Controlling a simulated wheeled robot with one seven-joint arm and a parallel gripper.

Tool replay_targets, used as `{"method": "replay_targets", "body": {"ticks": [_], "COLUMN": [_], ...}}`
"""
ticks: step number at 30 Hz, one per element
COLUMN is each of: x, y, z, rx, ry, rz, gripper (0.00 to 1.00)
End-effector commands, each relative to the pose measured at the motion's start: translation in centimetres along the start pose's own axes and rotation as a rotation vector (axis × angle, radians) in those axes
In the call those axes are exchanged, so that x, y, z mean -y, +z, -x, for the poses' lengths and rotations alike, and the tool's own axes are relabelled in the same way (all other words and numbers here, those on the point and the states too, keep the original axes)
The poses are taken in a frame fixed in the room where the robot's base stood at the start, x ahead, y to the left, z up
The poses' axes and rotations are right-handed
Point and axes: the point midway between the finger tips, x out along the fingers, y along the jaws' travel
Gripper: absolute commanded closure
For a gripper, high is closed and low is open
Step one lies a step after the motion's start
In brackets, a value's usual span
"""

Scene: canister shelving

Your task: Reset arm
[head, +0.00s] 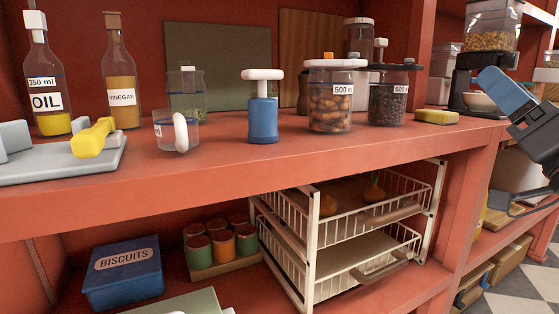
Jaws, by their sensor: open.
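My gripper (522,203) is at the right edge, below the blue and black part of my arm, and is partly cut off by the frame. It is open, with nothing seen between its fingers. It is apart from the canisters on the red shelf (330,165). A canister of brown nuts (329,105) with an orange knob and a canister of dark contents (388,100) stand upright at the middle right, both with "500" labels. A blue canister (263,120) with a white T-shaped top stands to their left.
A yellow sponge (436,117) lies near the right end. Below are a wire rack (312,250), tins (221,244) and a biscuit box (125,280).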

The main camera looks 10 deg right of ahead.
Motion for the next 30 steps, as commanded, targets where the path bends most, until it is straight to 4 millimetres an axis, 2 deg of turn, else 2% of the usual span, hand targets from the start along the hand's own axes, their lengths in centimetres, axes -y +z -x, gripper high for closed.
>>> {"method": "replay_targets", "body": {"ticks": [1, 6, 11, 15, 22, 26, 30], "x": [-0.3, -0.8, -0.5, 0.3, 2.4, 3.9, 5.6], "y": [2.3, 8.2, 12.8, 15.9, 19.1, 19.9, 19.9], "z": [1.6, 6.9, 12.5, 17.8, 26.7, 31.8, 37.0], "rx": [0.031, 0.111, 0.196, 0.277, 0.415, 0.498, 0.588], "ry": [0.034, 0.13, 0.206, 0.256, 0.306, 0.316, 0.309], "rz": [-0.012, -0.019, -0.009, 0.015, 0.07, 0.11, 0.156], "gripper": [0.38, 0.38, 0.38, 0.38, 0.38, 0.38, 0.38]}}
